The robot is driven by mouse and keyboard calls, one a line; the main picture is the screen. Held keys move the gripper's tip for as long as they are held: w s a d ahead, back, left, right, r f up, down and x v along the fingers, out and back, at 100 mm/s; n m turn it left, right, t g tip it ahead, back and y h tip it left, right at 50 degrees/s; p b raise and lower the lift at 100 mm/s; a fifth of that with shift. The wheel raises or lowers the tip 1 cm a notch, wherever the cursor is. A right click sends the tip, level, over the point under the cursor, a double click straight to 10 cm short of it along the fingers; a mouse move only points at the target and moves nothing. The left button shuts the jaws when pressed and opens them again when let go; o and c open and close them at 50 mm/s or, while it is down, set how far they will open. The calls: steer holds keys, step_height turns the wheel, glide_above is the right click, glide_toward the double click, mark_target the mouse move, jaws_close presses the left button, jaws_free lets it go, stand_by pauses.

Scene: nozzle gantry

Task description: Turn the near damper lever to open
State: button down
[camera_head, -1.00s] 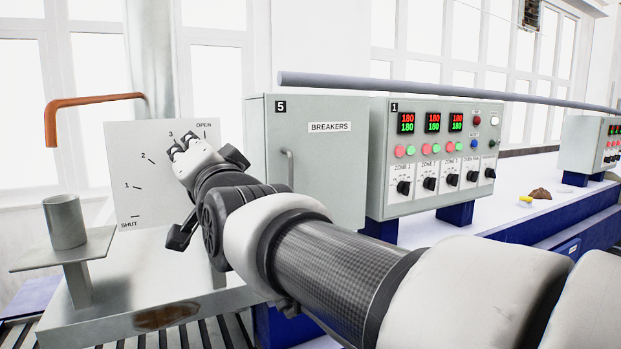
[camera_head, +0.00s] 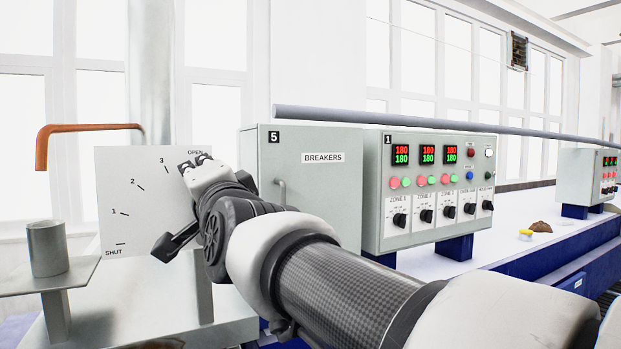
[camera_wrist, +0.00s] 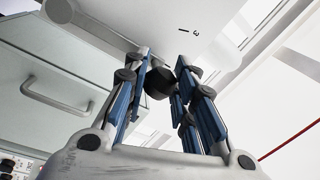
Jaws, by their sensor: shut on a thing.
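The damper's scale plate (camera_head: 125,200) stands at the left in the head view, marked from SHUT at lower left through 1, 2 and 3 to OPEN at top right. My gripper (camera_head: 197,160) is at the OPEN end of the scale and covers the OPEN mark. In the wrist view, a dark knob, the lever's grip (camera_wrist: 159,83), sits between the fingers of my gripper (camera_wrist: 165,80), which is shut on it.
The grey breaker cabinet (camera_head: 315,185) stands close to the right of my gripper, with its handle (camera_head: 281,190) facing out. A control box (camera_head: 435,230) is beyond it. A metal cup (camera_head: 46,248) on a shelf and an orange pipe (camera_head: 85,128) are at the left.

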steer(key=c, duration=1.3)
jaws_free()
steer(key=v, duration=1.2)
steer(key=d+f+n+g+h+b, duration=0.15)
steer(key=d+f, duration=0.25)
steer(key=f, duration=0.4)
steer(key=d+f+n+g+h+b, duration=0.1)
steer(key=d+f+h, duration=0.2)
steer(key=d+f, duration=0.3)
steer(key=s+d+f+n+g+h+b, duration=0.1)
steer(key=s+d+f+g+h, duration=0.1)
steer(key=s+d+f, duration=0.4)
steer(key=s+d+f+n+g+h+b, duration=0.1)
steer(key=s+d+f+g, duration=0.3)
steer(key=f, duration=1)
steer(key=s+d+f+n+g+h+b, duration=0.1)
steer(key=s+d+f+g+h+b, duration=0.1)
steer(key=s+d+f, duration=0.6)
step_height(320, 180, down, 3)
steer(key=shift+d+r+n+g+h, duration=0.1)
steer(key=shift+d+n+g+h, duration=0.3)
steer(key=shift+h, duration=0.45)
